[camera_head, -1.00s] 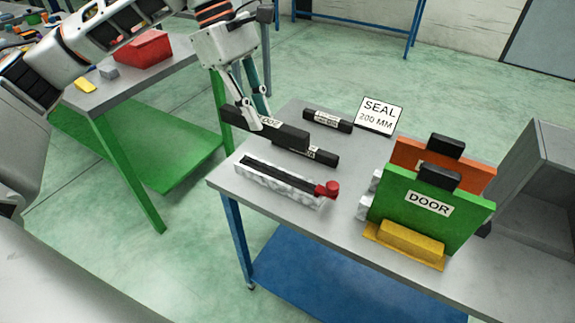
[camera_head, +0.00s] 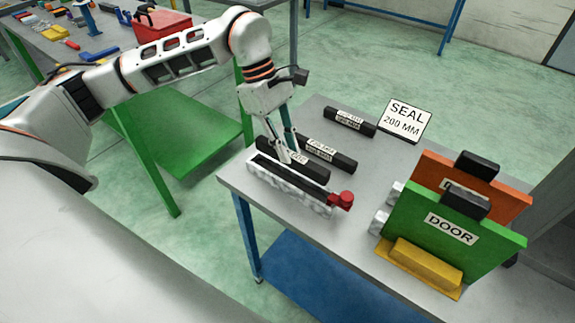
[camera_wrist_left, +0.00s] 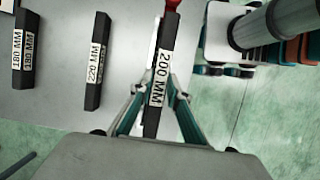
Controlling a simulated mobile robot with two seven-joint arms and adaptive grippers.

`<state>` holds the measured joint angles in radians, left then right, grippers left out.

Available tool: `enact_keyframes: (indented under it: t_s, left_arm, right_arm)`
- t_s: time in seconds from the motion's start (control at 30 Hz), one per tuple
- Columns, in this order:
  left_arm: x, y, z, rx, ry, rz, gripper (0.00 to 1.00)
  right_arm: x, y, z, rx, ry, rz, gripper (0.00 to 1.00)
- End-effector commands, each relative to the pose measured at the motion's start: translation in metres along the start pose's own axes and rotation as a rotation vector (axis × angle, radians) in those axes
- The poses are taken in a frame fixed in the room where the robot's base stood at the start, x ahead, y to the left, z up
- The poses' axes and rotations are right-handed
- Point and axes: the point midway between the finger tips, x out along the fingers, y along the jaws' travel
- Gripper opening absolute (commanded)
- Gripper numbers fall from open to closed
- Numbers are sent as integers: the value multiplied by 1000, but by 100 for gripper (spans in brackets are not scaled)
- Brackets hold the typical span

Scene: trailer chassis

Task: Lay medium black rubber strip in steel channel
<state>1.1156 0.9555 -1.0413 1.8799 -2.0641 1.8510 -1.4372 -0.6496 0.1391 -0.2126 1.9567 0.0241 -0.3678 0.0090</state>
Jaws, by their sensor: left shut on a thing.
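My left gripper (camera_head: 290,158) is shut on the medium black strip, whose label reads 200 MM in the left wrist view (camera_wrist_left: 160,75). The held strip (camera_head: 316,174) shows in the head view just above and behind the steel channel (camera_head: 283,192), roughly parallel to it. The channel is a light, mottled trough with a dark inside and a red knob (camera_head: 341,200) at its right end. In the wrist view the strip covers most of the channel, so the gap between them is hard to judge. My right gripper is not in view.
The 220 MM strip (camera_wrist_left: 96,60) and the 180 MM strip (camera_wrist_left: 22,52) lie apart on the grey table (camera_head: 345,232). A sign (camera_head: 405,120) reads SEAL 200 MM. A green DOOR panel (camera_head: 475,236) and an orange panel (camera_head: 510,190) stand at right.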

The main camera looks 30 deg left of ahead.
Motion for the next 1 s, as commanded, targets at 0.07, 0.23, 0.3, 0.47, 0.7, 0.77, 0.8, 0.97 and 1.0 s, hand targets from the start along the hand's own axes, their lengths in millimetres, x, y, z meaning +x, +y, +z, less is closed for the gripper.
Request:
enact_keyframes:
  t_s: [0.07,0.23,0.3,0.47,0.7,0.77,0.8,0.97,1.0]
  left_arm:
    - [12,-1,-5,-1,-1,-2,0]
    - [23,0,-10,0,-1,0,0]
    - [27,0,-11,0,0,0,0]
    - [45,0,-19,-1,0,-2,0]
    - [58,0,-24,2,0,1,0]
    - [58,0,-24,1,0,1,0]
    - [58,0,-24,1,0,1,0]
    - [61,0,-26,0,0,0,19]
    - [61,0,-25,0,0,0,29]
  right_arm:
    - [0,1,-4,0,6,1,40]
    - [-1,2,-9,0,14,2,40]
    - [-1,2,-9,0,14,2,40]
    - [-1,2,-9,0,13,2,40]
    - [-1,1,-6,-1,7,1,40]
    - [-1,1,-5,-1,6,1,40]
    - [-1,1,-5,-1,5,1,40]
    - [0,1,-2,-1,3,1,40]
    - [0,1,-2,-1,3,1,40]
